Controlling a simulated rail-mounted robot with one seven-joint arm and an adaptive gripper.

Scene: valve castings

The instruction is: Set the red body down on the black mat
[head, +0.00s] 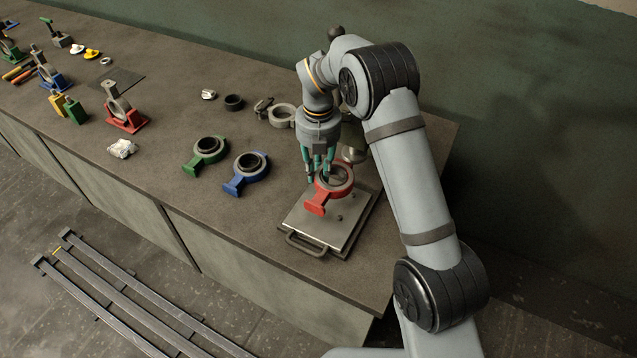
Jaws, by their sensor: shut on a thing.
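The red body (316,206), a ring with a flat tab, is at the right end of the bench. My gripper (320,177), with teal fingers, points down and is shut on its ring. The red body is over a metal plate with a handle (318,226); I cannot tell whether it touches the plate. The black mat (125,78) looks like a thin dark sheet lying flat toward the left of the bench, well away from my gripper. A red-based stand (127,122) is at its near edge.
A green body (205,152) and a blue body (249,167) with dark rings lie left of the plate. A dark ring (233,102) and a pale ring (282,115) lie behind.

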